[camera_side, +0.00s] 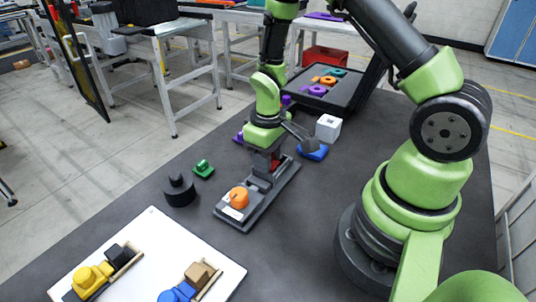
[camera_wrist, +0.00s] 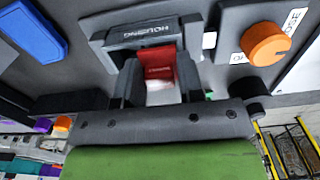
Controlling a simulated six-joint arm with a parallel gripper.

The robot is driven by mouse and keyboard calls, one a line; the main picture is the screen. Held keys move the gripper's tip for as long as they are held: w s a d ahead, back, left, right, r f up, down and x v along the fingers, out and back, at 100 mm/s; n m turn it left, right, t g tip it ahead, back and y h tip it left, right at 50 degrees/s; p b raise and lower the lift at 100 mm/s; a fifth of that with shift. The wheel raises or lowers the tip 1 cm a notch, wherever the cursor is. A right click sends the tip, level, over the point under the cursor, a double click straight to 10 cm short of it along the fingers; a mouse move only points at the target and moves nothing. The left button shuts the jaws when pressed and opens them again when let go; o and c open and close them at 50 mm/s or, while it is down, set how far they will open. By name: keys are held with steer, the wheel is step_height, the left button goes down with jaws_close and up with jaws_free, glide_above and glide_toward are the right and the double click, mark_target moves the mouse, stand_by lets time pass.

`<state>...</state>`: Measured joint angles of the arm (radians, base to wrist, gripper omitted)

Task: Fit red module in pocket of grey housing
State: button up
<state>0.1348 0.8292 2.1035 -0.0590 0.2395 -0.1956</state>
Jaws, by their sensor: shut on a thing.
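The red module (camera_wrist: 158,66) is between the two fingers of my gripper (camera_wrist: 160,84) in the wrist view, and the fingers are shut on it. The grey housing (camera_wrist: 112,40), marked "HOUSING", lies just beyond the module, whose far end reaches its edge. The pocket is mostly hidden by the module and fingers; I cannot tell whether the module is inside it or above it. In the side view my gripper (camera_side: 268,154) points down over the grey fixture plate (camera_side: 250,216), with a bit of the red module (camera_side: 275,164) showing below it.
An orange round knob (camera_side: 238,197) sits on the plate's near end. A black cylinder part (camera_side: 179,190) and a green part (camera_side: 203,169) stand to the left. A blue part (camera_side: 313,152) and white cube (camera_side: 328,127) stand to the right. A white board (camera_side: 150,245) is in front.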

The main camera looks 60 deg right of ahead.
stand_by(0.7)
steer(key=o, duration=1)
steer(key=shift+c, duration=1.2)
steer(key=shift+r, duration=4)
